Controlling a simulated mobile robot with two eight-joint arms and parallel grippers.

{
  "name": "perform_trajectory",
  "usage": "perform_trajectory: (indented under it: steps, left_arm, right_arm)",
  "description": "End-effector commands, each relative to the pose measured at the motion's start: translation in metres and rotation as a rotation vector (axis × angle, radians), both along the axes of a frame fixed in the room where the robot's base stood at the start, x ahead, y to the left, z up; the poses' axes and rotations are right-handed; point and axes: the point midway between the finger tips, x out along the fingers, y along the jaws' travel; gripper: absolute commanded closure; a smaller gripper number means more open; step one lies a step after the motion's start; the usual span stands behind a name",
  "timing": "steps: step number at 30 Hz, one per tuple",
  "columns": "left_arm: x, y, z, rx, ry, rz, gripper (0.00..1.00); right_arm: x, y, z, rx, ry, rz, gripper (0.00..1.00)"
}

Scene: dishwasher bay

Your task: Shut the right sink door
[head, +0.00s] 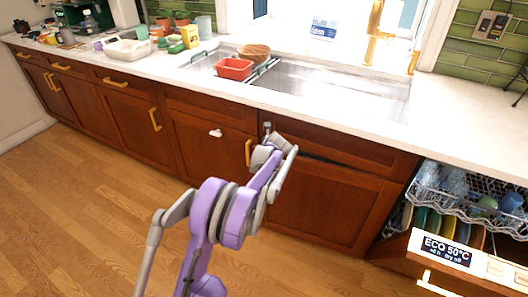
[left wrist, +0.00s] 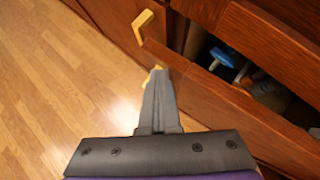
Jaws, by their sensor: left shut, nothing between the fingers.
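The right sink door (head: 325,205) is a brown wooden panel under the sink. It stands ajar, with a dark gap along its top edge. In the left wrist view its top edge (left wrist: 225,92) slants across, and the cabinet inside shows behind it. My left gripper (head: 268,130) is shut and empty at the left, upper part of this door. In the left wrist view its closed fingertips (left wrist: 157,72) are beside the door's edge, with a bit of yellow, perhaps the door's handle, behind them; contact cannot be told. My right gripper is not in view.
The left sink door (head: 205,150) is closed, with a gold handle (left wrist: 142,25). Inside the cabinet is a blue-topped item (left wrist: 222,58). At the right, an open dishwasher has its rack (head: 470,205) and door (head: 470,262) out. The wooden floor (head: 90,200) at left is clear.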

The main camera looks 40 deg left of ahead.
Motion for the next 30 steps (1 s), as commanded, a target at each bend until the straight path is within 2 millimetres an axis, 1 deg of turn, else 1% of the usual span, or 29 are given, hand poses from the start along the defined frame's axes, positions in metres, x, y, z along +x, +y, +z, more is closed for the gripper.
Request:
perform_trajectory:
  steps: [1, 6, 10, 13, 14, 17, 20, 24, 26, 27, 30]
  left_arm:
    - [-0.010, -0.002, 0.012, 0.000, -0.001, 0.002, 1.00]
    - [-0.031, -0.011, 0.033, -0.003, -0.001, 0.001, 1.00]
    - [-0.040, -0.015, 0.043, -0.004, -0.002, -0.001, 1.00]
    - [-0.044, -0.017, 0.044, -0.008, -0.013, 0.002, 1.00]
    - [-0.044, -0.019, 0.041, -0.012, -0.027, 0.005, 1.00]
    - [-0.042, -0.027, 0.024, -0.040, -0.130, 0.031, 1.00]
    - [-0.041, -0.042, 0.000, -0.100, -0.307, 0.078, 1.00]
    - [-0.044, -0.059, -0.038, -0.189, -0.578, 0.121, 1.00]
    - [-0.051, -0.067, -0.050, -0.234, -0.713, 0.136, 1.00]
    - [-0.058, -0.073, -0.055, -0.267, -0.809, 0.146, 1.00]
    - [-0.079, -0.090, -0.060, -0.360, -1.038, 0.165, 1.00]
  right_arm:
    - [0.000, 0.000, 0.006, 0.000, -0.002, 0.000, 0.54]
    - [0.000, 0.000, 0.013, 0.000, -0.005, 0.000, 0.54]
    - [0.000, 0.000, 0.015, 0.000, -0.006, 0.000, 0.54]
    - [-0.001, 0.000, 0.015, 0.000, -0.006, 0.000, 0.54]
    - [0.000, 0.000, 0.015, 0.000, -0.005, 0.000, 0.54]
    - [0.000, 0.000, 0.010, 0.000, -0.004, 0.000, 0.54]
    - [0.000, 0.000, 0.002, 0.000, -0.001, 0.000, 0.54]
    - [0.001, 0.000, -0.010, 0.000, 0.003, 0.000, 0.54]
    - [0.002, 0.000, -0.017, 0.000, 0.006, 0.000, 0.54]
    - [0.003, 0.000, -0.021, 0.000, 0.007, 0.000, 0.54]
    - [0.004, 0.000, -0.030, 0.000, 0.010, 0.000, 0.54]
